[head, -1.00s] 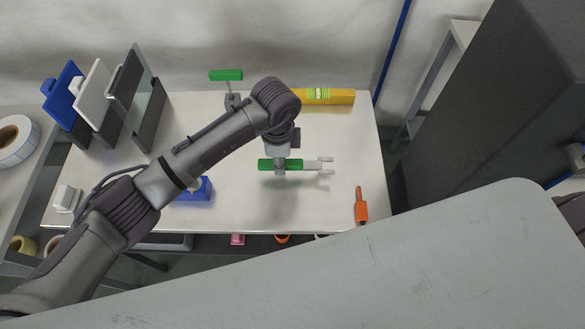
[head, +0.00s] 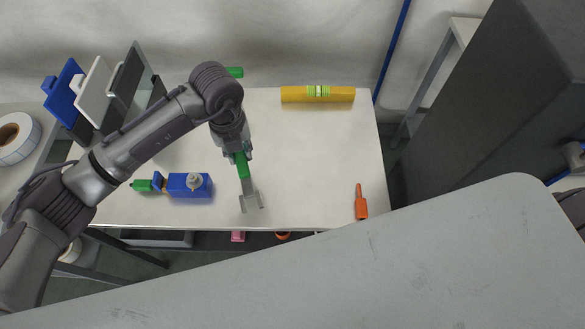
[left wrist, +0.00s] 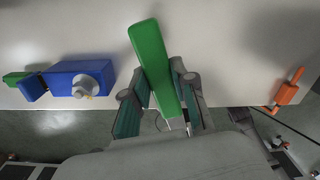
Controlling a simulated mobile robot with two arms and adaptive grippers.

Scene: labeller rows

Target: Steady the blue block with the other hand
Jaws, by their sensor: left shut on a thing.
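The blue block (head: 205,188) lies on the white table near its front left, with a grey round knob (head: 194,181) on top. A smaller blue piece and a green-handled part (head: 142,186) are at its left end. The block also shows in the left wrist view (left wrist: 62,76). My left gripper (head: 240,158) is to the right of the block, apart from it, and shut on a green-handled tool (head: 243,168). The tool's grey forked end (head: 250,203) points toward the front edge. In the left wrist view the green handle (left wrist: 152,55) lies between the fingers. My right gripper is not seen.
A yellow bar (head: 290,95) lies at the back of the table and an orange tool (head: 361,207) at the front right. Upright blue, white and grey panels (head: 97,92) stand at the back left. The table's middle right is clear.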

